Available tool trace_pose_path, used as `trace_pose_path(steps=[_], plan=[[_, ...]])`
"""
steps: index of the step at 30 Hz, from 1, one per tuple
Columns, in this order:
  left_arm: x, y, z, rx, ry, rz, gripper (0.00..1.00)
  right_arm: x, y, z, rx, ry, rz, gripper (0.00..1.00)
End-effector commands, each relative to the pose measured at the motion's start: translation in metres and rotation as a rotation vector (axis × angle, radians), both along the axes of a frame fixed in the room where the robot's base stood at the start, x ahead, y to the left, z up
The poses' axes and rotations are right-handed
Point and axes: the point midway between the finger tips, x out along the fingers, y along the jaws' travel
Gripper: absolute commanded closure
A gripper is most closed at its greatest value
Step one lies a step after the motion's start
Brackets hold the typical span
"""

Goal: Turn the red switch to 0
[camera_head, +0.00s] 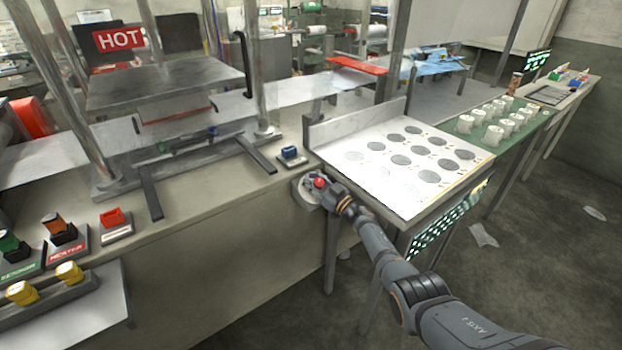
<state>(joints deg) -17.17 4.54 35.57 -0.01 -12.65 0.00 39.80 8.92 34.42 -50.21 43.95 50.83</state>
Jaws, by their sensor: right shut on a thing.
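A round red knob (319,183) on a grey mount (303,191) sits at the front edge of the bench, left of the white tray. My right arm reaches in from the lower right, and its gripper (324,187) is shut on the red knob. The fingers partly hide it, and I cannot read its marks or position. Another red switch (112,217) stands on a grey base on the bench at the left, far from my gripper. My left gripper is not in view.
A press with a red HOT sign (118,40) stands at upper left. A blue switch (290,153) is just behind the red knob. A white tray with round holes (388,193) lies close right of my gripper. Yellow knobs (69,271) sit at lower left.

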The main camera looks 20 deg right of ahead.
Motion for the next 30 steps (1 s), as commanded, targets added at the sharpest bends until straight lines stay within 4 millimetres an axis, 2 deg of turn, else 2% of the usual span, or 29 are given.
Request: trace_pose_path(steps=[1, 6, 17, 23, 30], plan=[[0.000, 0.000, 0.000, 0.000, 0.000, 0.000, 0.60, 0.000, 0.000, 0.001, 0.000, -0.001, 0.000, 0.76], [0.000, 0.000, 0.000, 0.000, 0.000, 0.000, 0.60, 0.000, 0.000, 0.001, 0.001, -0.001, -0.001, 0.56], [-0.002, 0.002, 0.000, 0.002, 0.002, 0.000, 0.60, -0.004, -0.003, -0.002, -0.001, 0.000, -0.002, 0.56], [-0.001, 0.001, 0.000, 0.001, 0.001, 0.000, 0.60, -0.029, -0.016, -0.007, -0.003, 0.000, -0.002, 0.56], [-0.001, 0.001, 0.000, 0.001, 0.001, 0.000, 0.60, -0.079, -0.043, -0.017, -0.003, 0.002, -0.001, 0.56]])
